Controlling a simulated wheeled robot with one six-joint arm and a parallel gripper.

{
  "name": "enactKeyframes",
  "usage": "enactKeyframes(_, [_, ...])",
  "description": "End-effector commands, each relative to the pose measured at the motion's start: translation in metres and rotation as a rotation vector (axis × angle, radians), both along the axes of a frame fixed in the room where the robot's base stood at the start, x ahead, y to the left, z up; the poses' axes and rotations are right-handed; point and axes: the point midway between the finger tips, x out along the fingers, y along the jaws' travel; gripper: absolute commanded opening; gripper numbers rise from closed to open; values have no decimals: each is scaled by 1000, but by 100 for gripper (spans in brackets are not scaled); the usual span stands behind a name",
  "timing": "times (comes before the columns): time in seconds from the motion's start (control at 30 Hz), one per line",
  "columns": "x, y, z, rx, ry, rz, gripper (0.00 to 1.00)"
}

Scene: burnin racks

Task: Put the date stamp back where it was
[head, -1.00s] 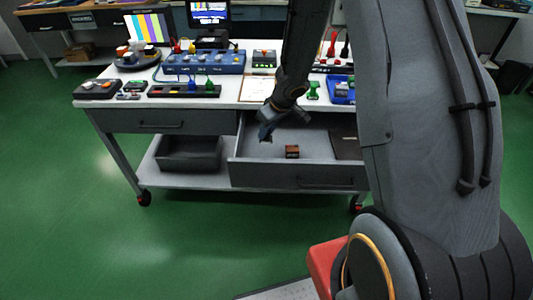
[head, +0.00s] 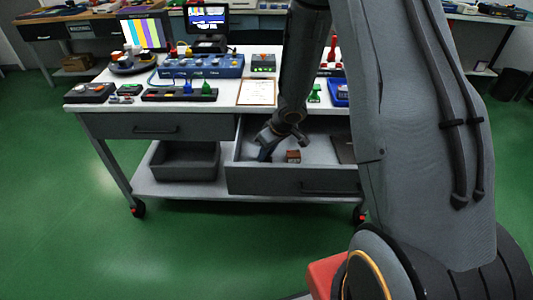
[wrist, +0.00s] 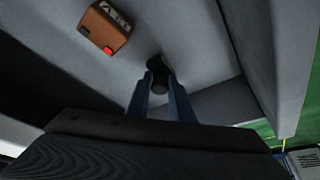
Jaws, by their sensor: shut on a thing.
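My gripper (head: 265,154) is low inside the open drawer (head: 290,183), pointing down toward its left part. In the wrist view its two blue fingers (wrist: 160,90) are shut on a small dark thing (wrist: 157,72) with a rounded end, probably the date stamp. It is close to the pale drawer floor; I cannot tell whether it touches. In the head view this thing is not clearly seen. A brown box (head: 293,156) with a red button lies apart from the gripper on the drawer floor; it also shows in the wrist view (wrist: 106,27).
A dark flat thing (head: 343,149) lies at the drawer's right. The cart top (head: 120,78) above holds a blue panel (head: 203,66), a clipboard (head: 257,92) and a green-handled thing (head: 314,93). A grey bin (head: 184,162) stands on the lower shelf. Drawer walls surround the gripper.

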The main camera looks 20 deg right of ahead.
Motion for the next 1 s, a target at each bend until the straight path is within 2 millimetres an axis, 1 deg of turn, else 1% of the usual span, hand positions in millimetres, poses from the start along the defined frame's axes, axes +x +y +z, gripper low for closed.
enactKeyframes(0.2, [0,0,-4,0,0,0,6])
enactKeyframes(0.23, [0,0,-3,0,0,0,25])
enactKeyframes(0.3, [0,0,-3,0,0,0,37])
enactKeyframes(0.33, [0,0,-3,0,0,0,39])
enactKeyframes(0.57, [0,0,-3,0,0,0,39])
enactKeyframes(0.7, [0,0,2,0,0,0,39])
enactKeyframes(0.77, [-2,-1,9,0,-1,0,39])
enactKeyframes(0.87, [-8,-4,25,0,-2,-1,39])
enactKeyframes(1.0, [-18,-9,53,0,-2,0,39])
